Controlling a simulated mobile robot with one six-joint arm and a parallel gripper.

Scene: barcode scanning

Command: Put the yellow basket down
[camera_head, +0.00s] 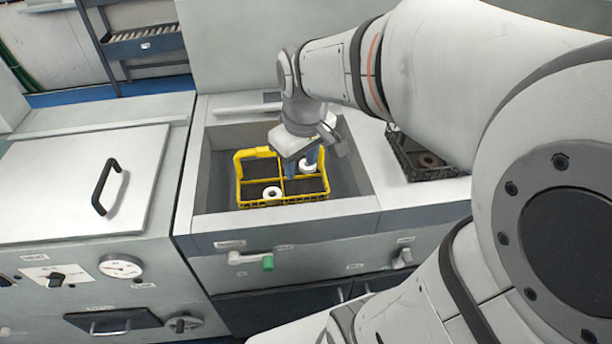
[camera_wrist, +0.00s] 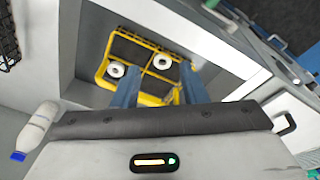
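The yellow basket (camera_head: 241,184) is in a grey sunken basin (camera_head: 223,150) in the counter and looks upright. It is divided into compartments. One white ring (camera_head: 272,192) is in its front left part and another white ring (camera_head: 308,166) in its back right part. The basket also shows in the wrist view (camera_wrist: 150,98), with both rings inside. My gripper (camera_head: 313,158) is over the back right of the basket, pointing down. Whether the fingertips touch the basket is hidden.
A black crate (camera_head: 408,163) with a ring in it stands on the counter right of the basin. A white bottle with a blue cap (camera_wrist: 38,128) shows in the wrist view. A closed lid with a black handle (camera_head: 106,187) is at left. The basin walls surround the basket.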

